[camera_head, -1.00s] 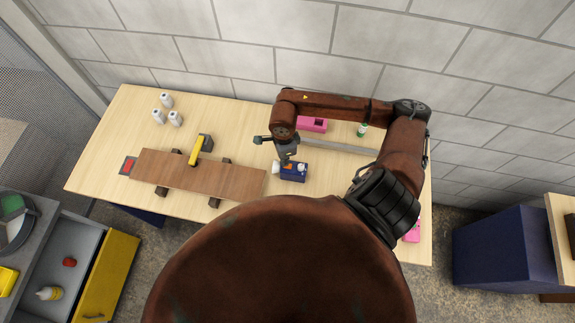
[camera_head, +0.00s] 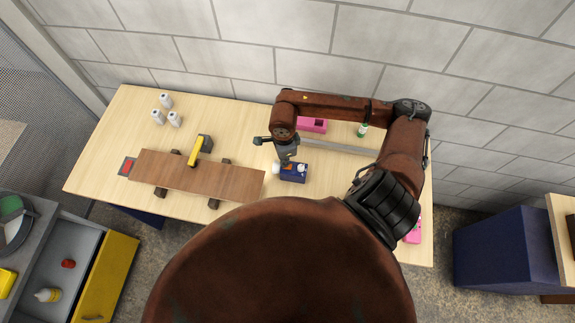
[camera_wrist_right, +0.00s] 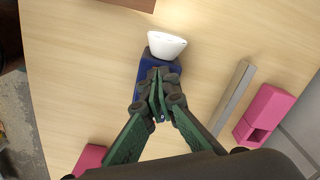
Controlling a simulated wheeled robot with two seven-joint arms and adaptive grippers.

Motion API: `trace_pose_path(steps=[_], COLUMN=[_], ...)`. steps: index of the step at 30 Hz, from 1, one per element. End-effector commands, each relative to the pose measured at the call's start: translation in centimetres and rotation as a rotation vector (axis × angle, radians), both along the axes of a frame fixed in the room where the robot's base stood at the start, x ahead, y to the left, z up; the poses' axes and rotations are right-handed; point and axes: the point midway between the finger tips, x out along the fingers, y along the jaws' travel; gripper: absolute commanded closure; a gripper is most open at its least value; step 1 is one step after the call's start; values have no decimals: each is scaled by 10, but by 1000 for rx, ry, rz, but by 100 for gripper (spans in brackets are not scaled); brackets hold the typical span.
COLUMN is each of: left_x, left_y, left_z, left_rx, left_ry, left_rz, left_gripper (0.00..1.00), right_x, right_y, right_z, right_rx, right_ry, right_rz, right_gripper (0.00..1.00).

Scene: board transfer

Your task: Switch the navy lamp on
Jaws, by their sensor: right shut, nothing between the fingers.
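The navy lamp (camera_head: 293,176) stands on the workbench right of the middle. It has a dark blue body and a white head at its left end. In the right wrist view the lamp's blue body (camera_wrist_right: 146,72) lies partly hidden under the fingers, with its white head (camera_wrist_right: 166,44) beyond them. My right gripper (camera_head: 288,158) is shut and empty, pointing down at the lamp; its shut fingertips (camera_wrist_right: 158,95) overlap the blue body. I cannot tell whether they touch it. The switch and any glow do not show clearly. My left gripper is not in view.
A brown board (camera_head: 200,176) rests on dark supports, with a yellow-handled tool (camera_head: 196,150) by it. Several white bottles (camera_head: 165,101) stand at the back left. A pink block (camera_head: 312,125), a grey bar (camera_head: 340,147) and a green-and-white bottle (camera_head: 363,130) lie behind the lamp.

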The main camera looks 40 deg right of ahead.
Motion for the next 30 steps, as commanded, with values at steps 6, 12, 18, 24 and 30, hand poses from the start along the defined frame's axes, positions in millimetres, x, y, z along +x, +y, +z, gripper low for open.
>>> trace_pose_path(steps=[6, 12, 18, 24, 30], left_x=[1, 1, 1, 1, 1], left_y=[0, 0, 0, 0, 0], left_z=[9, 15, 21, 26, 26], left_rx=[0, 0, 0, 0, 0], left_ry=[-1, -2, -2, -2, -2], left_rz=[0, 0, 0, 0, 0], left_gripper=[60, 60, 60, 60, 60], right_x=[0, 1, 0, 0, 0], right_y=[0, -1, 0, 0, 0], right_z=[19, 34, 50, 63, 63], right_rx=[-1, -2, 0, 0, 0], right_ry=[-1, -1, -1, -1, 0], right_rz=[1, -1, 0, 0, 0], right_gripper=[100, 100, 100, 100, 100])
